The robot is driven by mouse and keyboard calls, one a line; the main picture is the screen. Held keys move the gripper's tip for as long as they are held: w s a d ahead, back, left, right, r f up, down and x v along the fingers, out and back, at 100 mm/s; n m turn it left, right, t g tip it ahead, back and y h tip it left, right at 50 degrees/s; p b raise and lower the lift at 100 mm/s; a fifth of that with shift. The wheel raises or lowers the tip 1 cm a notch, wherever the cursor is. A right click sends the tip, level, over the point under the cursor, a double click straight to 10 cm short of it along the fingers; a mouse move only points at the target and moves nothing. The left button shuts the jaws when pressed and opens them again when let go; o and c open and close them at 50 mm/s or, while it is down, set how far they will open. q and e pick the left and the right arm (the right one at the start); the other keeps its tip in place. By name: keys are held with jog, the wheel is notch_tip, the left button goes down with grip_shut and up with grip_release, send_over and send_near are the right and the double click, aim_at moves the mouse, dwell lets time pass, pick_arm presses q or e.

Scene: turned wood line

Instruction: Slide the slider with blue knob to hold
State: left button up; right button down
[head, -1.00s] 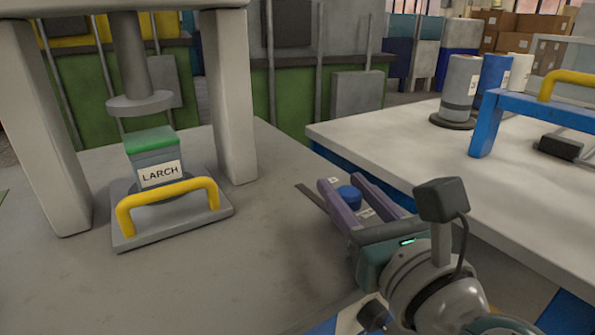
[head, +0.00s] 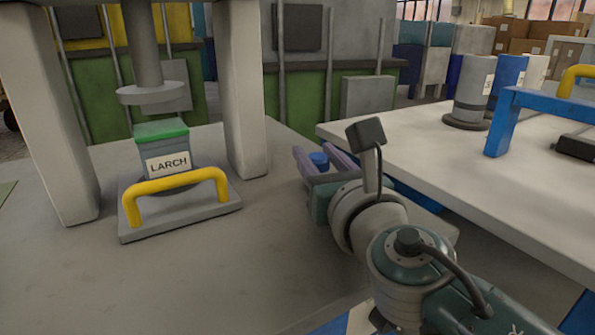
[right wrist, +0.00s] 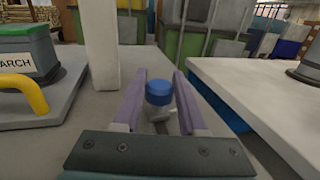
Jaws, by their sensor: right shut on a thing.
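The slider's blue knob (head: 319,158) stands at the right side of the grey table, near its far right edge. It also shows in the right wrist view (right wrist: 159,92), between the two purple fingers. My right gripper (head: 317,164) is shut on the knob, with a finger on each side. A small grey part (right wrist: 162,113) shows under the knob. The slider's track and its markings are mostly hidden by my gripper, and I cannot read a hold mark. My left gripper is not in view.
A grey press stands at left over a LARCH block (head: 168,165) with a green top. A plate with a yellow handle (head: 176,183) is in front. A white table (head: 480,185) is at right, across a gap. The grey table's front middle is clear.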

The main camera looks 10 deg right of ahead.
jog(key=shift+w+f, duration=0.15)
jog(key=shift+w, duration=0.05)
jog(key=c, duration=0.9)
grip_release()
jog(key=o, duration=0.3)
jog(key=shift+w+a, duration=0.15)
jog(key=shift+o, duration=0.7)
jog(key=shift+s, duration=0.35)
jog(key=s, duration=0.3)
jog(key=s+p, duration=0.1)
jog(key=s, duration=0.2)
jog(key=s+d+p, duration=0.1)
jog(key=s, duration=0.2)
jog(key=shift+s, duration=0.15)
